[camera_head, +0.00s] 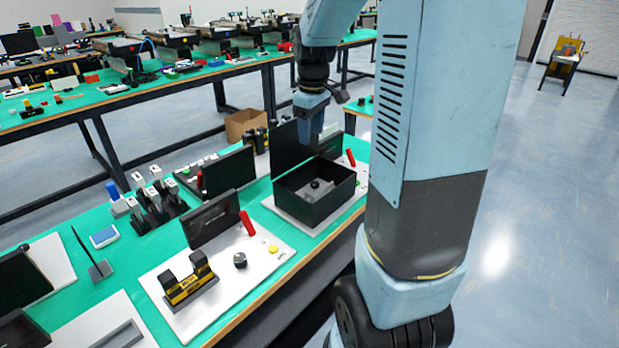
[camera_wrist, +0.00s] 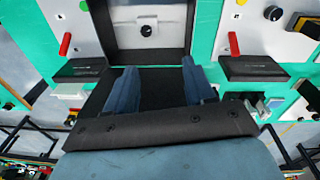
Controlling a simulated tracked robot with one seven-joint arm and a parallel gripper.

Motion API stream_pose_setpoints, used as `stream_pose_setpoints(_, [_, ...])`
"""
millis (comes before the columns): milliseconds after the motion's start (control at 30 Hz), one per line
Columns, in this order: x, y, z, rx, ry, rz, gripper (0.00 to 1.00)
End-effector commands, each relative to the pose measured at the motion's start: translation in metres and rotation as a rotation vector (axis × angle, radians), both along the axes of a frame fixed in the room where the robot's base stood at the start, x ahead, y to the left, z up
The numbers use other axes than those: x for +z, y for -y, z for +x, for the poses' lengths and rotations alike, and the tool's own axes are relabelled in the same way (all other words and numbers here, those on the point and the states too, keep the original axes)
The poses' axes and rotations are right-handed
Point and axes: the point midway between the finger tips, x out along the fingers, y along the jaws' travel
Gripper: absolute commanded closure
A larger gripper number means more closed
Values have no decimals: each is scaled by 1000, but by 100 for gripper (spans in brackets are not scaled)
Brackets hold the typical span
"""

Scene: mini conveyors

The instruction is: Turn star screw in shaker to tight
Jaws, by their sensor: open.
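An open black box (camera_head: 330,207), which looks like the shaker, stands on a white board with its dark lid raised behind it. A black star screw (camera_head: 315,184) sits on a light plate inside it. In the wrist view the screw (camera_wrist: 146,30) shows at the top middle, framed by the box walls (camera_wrist: 120,57). How tight it is cannot be told.
The raised lid (camera_head: 292,146) stands close beside my gripper. A red handle (camera_head: 351,157) is right of the box. A neighbouring white board (camera_head: 218,290) carries a black knob (camera_head: 240,260), a yellow button and a yellow-black block. Small devices stand left on the green table.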

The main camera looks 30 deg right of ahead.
Motion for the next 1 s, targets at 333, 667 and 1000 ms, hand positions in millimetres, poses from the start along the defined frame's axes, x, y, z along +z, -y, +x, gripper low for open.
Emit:
stream_pose_setpoints(333, [-47,29,36,109,-83,10,46])
stream_pose_setpoints(667, [-79,31,36,118,-90,12,46])
stream_pose_setpoints(1000, [-139,30,36,117,-92,12,46])
